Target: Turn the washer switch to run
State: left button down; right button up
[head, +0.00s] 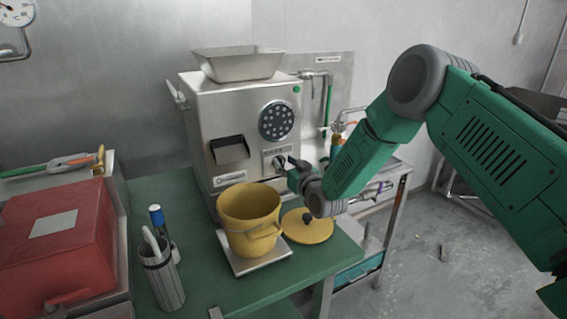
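A steel bean grinder (210,115) stands on the green table. A small switch with a light plate (270,163) is on the lower right of its front. I cannot read the switch's label or setting. My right gripper (288,164) is at the switch, its tip in front of the plate and hiding part of it. I cannot tell whether it touches the switch, nor whether its fingers are open or shut. My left gripper is not in view.
A yellow bucket (249,212) sits on a scale (262,263) below the switch, with its yellow lid (307,226) beside it.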

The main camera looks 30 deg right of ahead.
jog(key=shift+w, duration=0.3)
grip_shut()
jog(key=shift+a, duration=0.1)
jog(key=shift+a+f+n+b, duration=0.15)
jog(key=shift+n+b, duration=0.35)
jog(key=shift+n, duration=1.15)
jog(key=shift+a+f+n+b, duration=0.1)
jog(key=shift+a+n+b, duration=0.3)
jog(key=shift+n, duration=1.2)
jog(key=shift+a+f+n+b, duration=0.1)
jog(key=shift+n+b, duration=0.5)
jog(key=shift+n, duration=1.05)
jog(key=shift+s, duration=0.1)
